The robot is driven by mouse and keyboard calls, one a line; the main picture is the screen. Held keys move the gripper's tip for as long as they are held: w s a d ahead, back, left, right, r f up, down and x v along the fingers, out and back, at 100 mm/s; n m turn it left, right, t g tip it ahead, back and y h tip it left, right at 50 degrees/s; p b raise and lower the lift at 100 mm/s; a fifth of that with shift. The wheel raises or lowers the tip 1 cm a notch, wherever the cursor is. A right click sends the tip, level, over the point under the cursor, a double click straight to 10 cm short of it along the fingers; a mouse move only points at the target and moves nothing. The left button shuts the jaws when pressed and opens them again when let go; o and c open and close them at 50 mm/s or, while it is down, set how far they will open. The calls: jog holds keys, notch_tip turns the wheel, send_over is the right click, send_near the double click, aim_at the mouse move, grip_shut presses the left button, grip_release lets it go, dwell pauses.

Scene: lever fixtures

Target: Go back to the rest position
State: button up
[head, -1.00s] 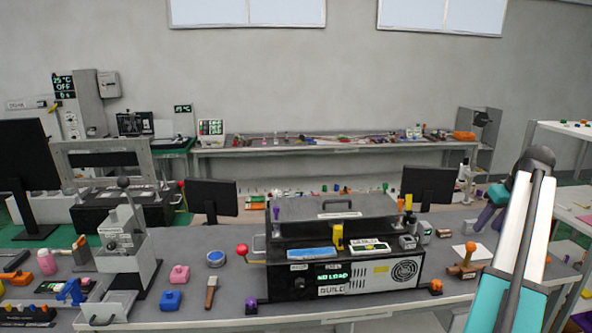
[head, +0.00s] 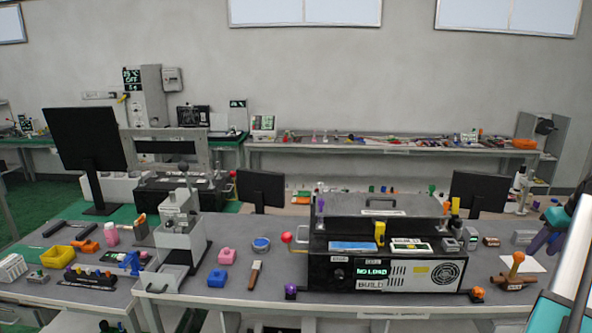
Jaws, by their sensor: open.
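My arm enters at the right edge of the head view as a white and teal link with a dark joint at its top. Beyond it, my gripper (head: 543,244) shows small and partly cut off by the arm, as dark purple fingers pointing down and left. The fingers look apart, and I see nothing held between them. It appears above the right end of the grey workbench (head: 225,296), near a brown block with an orange knob (head: 516,264). I cannot tell its exact height.
A black box fixture (head: 330,273) with a red-ball lever (head: 287,238) and a "NO LOAD" display stands mid-bench. A grey lever press (head: 178,238) stands left of it. Small blue and pink blocks, a brush and monitors stand around. A second table (head: 350,148) runs along the back wall.

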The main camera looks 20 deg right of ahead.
jog(key=w+a+f+g+y, duration=0.1)
jog(key=w+a+f, duration=0.6)
jog(key=f, duration=0.4)
jog(key=w+a+f+g+y, duration=0.1)
jog(key=w+a+f, duration=0.3)
jog(key=a+f, duration=0.65)
jog(key=w+a+f+n+g+y+b, duration=0.1)
jog(key=a+f+g+b, duration=0.1)
jog(key=a+f, duration=1.85)
jog(key=s+a+f+n+g, duration=0.1)
jog(key=s+a+f+g, duration=0.1)
jog(key=s+a+f, duration=0.5)
jog(key=s+a+f+g, duration=0.1)
jog(key=s+a+f, duration=0.2)
jog(key=a+f, duration=0.65)
jog(key=s+a+f+g, duration=0.1)
jog(key=s+a+f, duration=0.1)
jog(key=s+a, duration=0.2)
jog(key=s+a+f+n+g+h, duration=0.1)
jog(key=s+a+f, duration=0.2)
jog(key=s, duration=0.5)
jog(key=s+a+f+n+g+b, duration=0.1)
jog(key=s+a+f, duration=0.1)
jog(key=s+a, duration=0.3)
jog(key=shift+s+a+f+h, duration=0.2)
jog(key=shift+s+a+h, duration=0.15)
jog(key=shift+s+h, duration=0.05)
